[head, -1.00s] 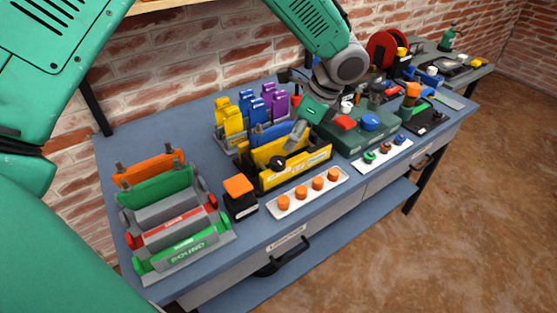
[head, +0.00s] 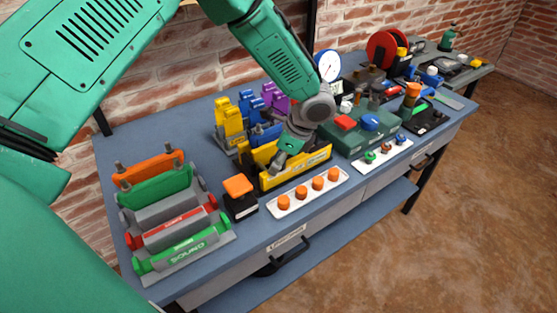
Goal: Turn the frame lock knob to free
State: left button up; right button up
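The yellow frame (head: 312,162) stands upright near the middle of the bench, with a blue part (head: 264,133) behind its front plate. My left gripper (head: 277,164) reaches down to the left part of the frame's front plate, where a dark round knob showed earlier. The gripper now covers that knob, so I cannot see which way it points or whether the fingers touch it. The fingers are too small and too much in line to tell how far apart they are. My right gripper is not in view.
A white strip with orange caps (head: 308,191) lies in front of the frame. A black block with an orange top (head: 239,194) stands to its left, beside a rack of rollers (head: 172,218). A green box (head: 358,136) and a gauge (head: 328,66) are to the right.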

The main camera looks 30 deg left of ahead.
pick_arm(q)
jog(key=c, duration=0.6)
jog(key=shift+n+g+p, duration=0.3)
jog(key=shift+n+p, duration=0.15)
jog(key=shift+n, duration=0.25)
jog(key=o, duration=1.2)
jog(key=shift+w, duration=0.1)
jog(key=shift+c, duration=0.2)
jog(key=shift+r, duration=0.15)
jog(key=v, duration=1.1)
jog(key=shift+d+r, duration=0.2)
jog(key=shift+r, duration=0.1)
jog(key=shift+w, duration=0.1)
